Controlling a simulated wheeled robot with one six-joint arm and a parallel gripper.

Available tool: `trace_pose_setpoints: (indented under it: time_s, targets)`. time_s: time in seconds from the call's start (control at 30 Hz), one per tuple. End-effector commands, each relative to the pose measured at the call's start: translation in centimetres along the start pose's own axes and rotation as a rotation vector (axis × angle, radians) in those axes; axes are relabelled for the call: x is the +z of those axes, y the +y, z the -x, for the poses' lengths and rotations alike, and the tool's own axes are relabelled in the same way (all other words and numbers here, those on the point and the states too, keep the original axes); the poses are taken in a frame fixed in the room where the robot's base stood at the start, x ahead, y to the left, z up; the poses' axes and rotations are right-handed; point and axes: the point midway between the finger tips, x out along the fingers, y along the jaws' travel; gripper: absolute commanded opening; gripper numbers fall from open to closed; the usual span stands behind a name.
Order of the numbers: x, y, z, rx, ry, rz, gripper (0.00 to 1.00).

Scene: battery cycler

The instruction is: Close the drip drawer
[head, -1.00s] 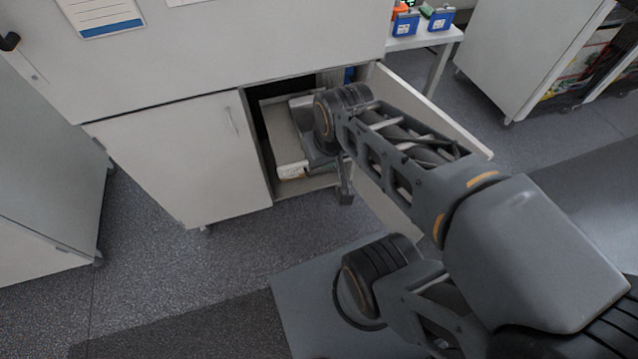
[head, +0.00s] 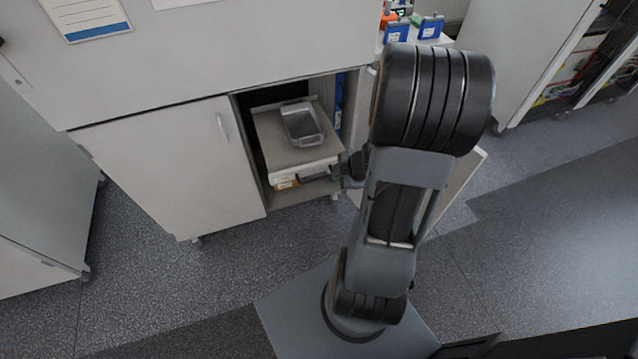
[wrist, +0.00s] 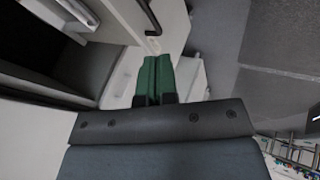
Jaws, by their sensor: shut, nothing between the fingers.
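The drip drawer (head: 283,173) is in the open bay of the white cabinet in the head view. It has a pale front, a dark handle (head: 315,175) and a flat grey top with a grey metal pan (head: 302,124) on it. Its top shows, so it is at least partly out; how far is hard to tell. My gripper (head: 346,172) is at the right end of the drawer front, partly hidden by my arm. In the wrist view its green fingers (wrist: 155,80) are together with nothing between them. A dark handle shows beyond the fingertips. I cannot tell whether they touch the drawer.
The right cabinet door (head: 462,185) stands open behind my arm. The left door (head: 165,165) is shut. A small table with blue boxes (head: 431,27) stands at the back right. The floor in front of the cabinet (head: 215,285) is clear.

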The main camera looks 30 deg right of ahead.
Motion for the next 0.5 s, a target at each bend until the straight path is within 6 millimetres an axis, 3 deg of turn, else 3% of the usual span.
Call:
trace_pose_setpoints:
  time_s: [0.1, 0.27, 0.5]
  targets:
    - [0.1, -1.6, -0.7, -0.050, 0.054, 0.023, 0.00]
    - [0.0, -2.4, -2.6, -0.071, 0.078, 0.035, 0.00]
    - [-0.3, -2.8, -7.2, -0.070, 0.077, 0.036, 0.00]
